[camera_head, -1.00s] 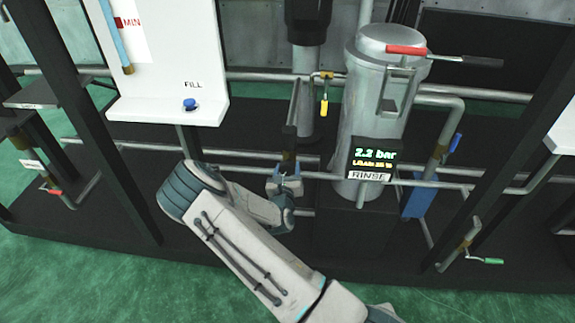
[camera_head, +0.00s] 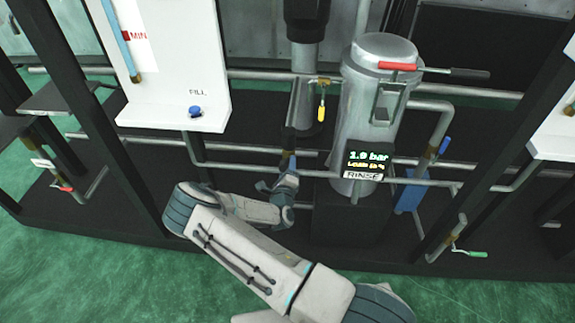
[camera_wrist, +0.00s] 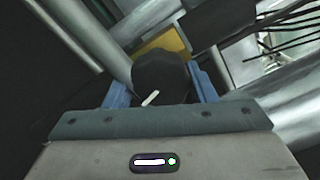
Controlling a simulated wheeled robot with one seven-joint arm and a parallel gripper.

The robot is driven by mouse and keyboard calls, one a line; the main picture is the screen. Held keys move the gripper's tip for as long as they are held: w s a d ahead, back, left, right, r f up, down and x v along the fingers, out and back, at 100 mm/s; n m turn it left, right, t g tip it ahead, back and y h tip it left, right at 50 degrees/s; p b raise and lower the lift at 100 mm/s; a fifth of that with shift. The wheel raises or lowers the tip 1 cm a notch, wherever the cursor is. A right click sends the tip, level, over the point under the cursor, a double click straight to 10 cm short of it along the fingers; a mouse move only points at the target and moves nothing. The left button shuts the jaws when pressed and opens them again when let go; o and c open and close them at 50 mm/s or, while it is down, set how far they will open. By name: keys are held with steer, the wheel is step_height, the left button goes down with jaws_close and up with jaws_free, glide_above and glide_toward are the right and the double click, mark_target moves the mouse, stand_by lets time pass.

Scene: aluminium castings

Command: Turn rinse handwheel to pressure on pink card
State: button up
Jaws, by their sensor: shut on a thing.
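The rinse handwheel (camera_wrist: 160,68) is a dark round knob in the wrist view, with a short white mark on its near edge. The blue fingers of my gripper (camera_wrist: 162,92) are shut on it, one on each side. In the head view my gripper (camera_head: 289,172) is at the pipe left of the tall metal vessel, and it hides the handwheel. The display (camera_head: 368,158) on the vessel reads 1.9 bar in green. A yellow line below it is too small to read. A RINSE label (camera_head: 362,176) is under it. I cannot make out a pink card.
The metal vessel (camera_head: 365,115) has a red-and-black lever (camera_head: 400,67) on top. A yellow-handled valve (camera_head: 321,112) hangs from the upper pipe. A white FILL panel (camera_head: 175,115) stands at left. Pipes and dark posts crowd the frame. Green floor (camera_head: 90,285) is open in front.

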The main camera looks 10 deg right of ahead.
steer(key=shift+n, duration=0.7)
steer(key=o, duration=1)
steer(key=v, duration=1.4)
steer(key=shift+p, duration=0.35)
steer(key=shift+w, duration=0.1)
